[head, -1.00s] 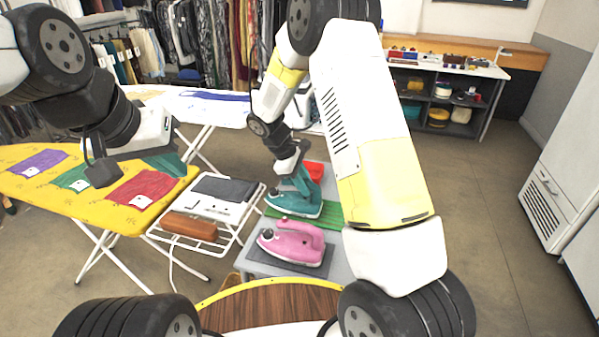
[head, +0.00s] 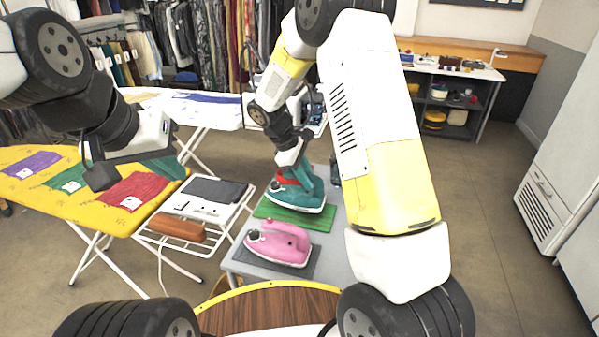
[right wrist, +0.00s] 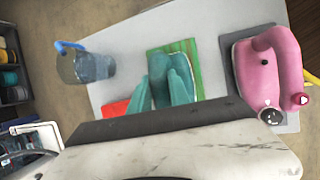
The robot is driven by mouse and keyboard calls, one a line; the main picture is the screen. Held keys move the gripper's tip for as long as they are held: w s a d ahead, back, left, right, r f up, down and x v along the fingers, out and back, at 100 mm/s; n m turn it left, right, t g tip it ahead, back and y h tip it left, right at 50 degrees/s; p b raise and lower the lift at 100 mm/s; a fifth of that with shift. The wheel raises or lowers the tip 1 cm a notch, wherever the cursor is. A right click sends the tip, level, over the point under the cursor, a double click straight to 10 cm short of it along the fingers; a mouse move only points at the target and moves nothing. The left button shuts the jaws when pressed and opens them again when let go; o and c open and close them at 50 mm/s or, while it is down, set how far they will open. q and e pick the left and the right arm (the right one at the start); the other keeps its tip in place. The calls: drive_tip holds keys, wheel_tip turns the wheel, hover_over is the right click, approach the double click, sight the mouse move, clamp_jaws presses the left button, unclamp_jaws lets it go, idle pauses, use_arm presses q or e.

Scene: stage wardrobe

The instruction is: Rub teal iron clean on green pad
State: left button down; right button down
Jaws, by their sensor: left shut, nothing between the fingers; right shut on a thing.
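The teal iron (head: 312,203) is at the green pad (head: 268,211) on a grey table, its pale sole edge low over the pad. I cannot tell whether the sole touches. My right gripper (head: 293,163) is shut on the iron's upper part from above. In the right wrist view the iron's teal top (right wrist: 160,85) covers part of the green pad (right wrist: 186,50). The sole's underside is hidden, so I cannot see any dirt. My left gripper (head: 168,168) is shut and empty, above the yellow ironing board's right end.
A pink iron (head: 280,243) stands on a dark mat just in front of the pad. A red item (head: 284,177) lies behind the teal iron. A white rack (head: 207,212) stands left of the table.

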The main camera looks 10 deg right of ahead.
drive_tip(key=shift+r, duration=2.3)
drive_tip(key=shift+a, duration=0.1)
